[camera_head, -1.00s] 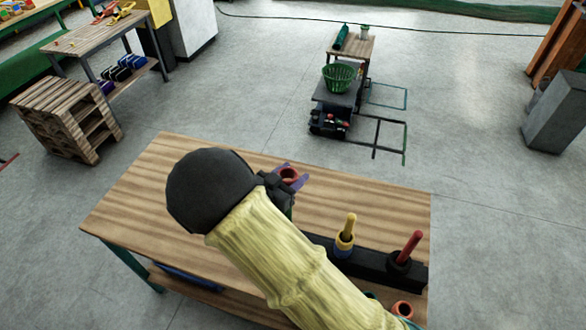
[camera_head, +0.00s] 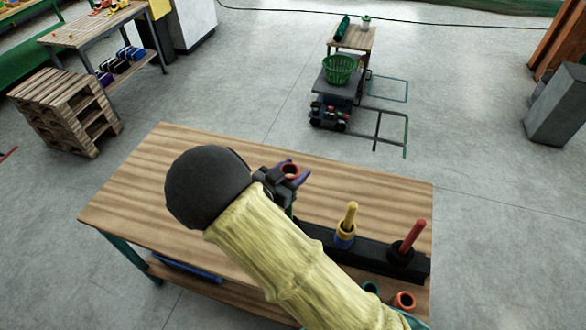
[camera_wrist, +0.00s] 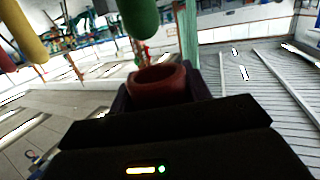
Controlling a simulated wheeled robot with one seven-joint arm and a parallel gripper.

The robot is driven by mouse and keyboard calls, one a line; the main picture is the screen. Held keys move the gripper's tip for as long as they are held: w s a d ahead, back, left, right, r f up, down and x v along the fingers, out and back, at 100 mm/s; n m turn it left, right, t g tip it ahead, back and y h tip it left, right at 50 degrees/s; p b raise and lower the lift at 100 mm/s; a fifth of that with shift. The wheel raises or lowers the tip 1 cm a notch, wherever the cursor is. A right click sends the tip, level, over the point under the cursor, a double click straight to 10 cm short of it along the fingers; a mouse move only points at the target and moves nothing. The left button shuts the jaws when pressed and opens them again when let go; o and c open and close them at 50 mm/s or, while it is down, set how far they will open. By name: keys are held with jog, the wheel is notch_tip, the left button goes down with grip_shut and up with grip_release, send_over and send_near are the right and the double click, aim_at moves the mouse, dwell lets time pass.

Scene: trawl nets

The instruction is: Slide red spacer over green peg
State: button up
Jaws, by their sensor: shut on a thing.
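My gripper (camera_head: 294,175) is shut on the red spacer (camera_head: 290,170), a short ring, held above the table. The spacer also shows between the fingers in the wrist view (camera_wrist: 158,84). The green peg (camera_wrist: 138,16) enters from the top of the wrist view; its rounded end appears close to the spacer's opening but apart from it. In the head view my arm and gripper hide most of this peg; only a green sliver shows below the gripper. I cannot tell how well peg and spacer line up.
The black rack (camera_head: 372,260) also bears a yellow peg (camera_head: 351,213) with blue and yellow spacers and a red peg (camera_head: 415,235) with a black spacer. The wooden table's (camera_head: 165,175) left part is clear.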

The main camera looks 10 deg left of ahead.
jog(key=f+b, duration=0.2)
jog(key=f, duration=0.1)
jog(key=shift+s+a, duration=0.2)
jog(key=shift+f+b, duration=0.8)
jog(key=shift+f, duration=0.5)
jog(key=shift+d, duration=0.1)
jog(key=o, duration=1)
jog(key=shift+w, duration=0.1)
jog(key=b+v, duration=0.4)
jog(key=v, duration=1.3)
jog(key=shift+s, duration=0.25)
